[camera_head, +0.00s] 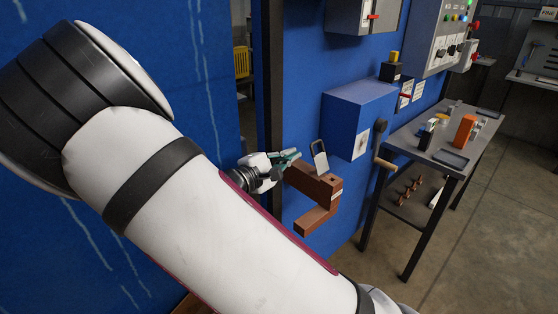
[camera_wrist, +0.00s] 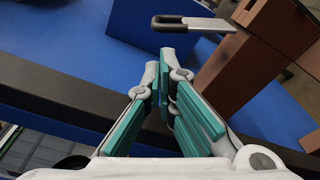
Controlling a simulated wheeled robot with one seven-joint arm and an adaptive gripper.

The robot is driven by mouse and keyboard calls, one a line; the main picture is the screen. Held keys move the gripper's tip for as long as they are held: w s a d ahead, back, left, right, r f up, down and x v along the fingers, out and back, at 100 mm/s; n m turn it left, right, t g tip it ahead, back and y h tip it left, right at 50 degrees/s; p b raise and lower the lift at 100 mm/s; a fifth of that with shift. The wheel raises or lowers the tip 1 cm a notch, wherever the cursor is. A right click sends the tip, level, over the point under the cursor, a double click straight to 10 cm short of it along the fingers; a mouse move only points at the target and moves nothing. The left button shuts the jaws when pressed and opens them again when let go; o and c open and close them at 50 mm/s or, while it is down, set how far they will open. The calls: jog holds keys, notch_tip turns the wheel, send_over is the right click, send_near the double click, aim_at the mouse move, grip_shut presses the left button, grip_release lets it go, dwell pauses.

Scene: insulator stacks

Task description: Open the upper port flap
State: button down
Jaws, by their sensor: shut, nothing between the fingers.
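A brown C-shaped block (camera_head: 318,182) sticks out from the blue wall, with an upper and a lower arm. A small grey metal flap (camera_head: 320,158) stands up, slightly tilted, at the top of the upper arm. In the wrist view the flap (camera_wrist: 208,25) juts from the brown block (camera_wrist: 262,45) and ends in a black loop (camera_wrist: 169,22). My gripper (camera_head: 298,156) is just left of the flap, its teal fingers shut and empty. In the wrist view the fingertips (camera_wrist: 168,60) lie just below the black loop; I cannot tell whether they touch.
A blue box (camera_head: 357,115) with a crank handle (camera_head: 384,162) is on the wall right of the block. A grey table (camera_head: 452,140) with small items stands further right. A dark post (camera_head: 271,75) rises behind my gripper. The floor (camera_head: 480,225) at the right is clear.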

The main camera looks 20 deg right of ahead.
aim_at(320, 156)
jog(key=shift+x, duration=2.05)
jog(key=shift+s+r, duration=0.1)
jog(key=p, duration=0.1)
jog(key=s+r+p, duration=0.1)
jog(key=p, duration=0.1)
jog(key=shift+s+d+r, duration=0.1)
jog(key=shift+s+d, duration=0.15)
jog(key=shift+d, duration=0.05)
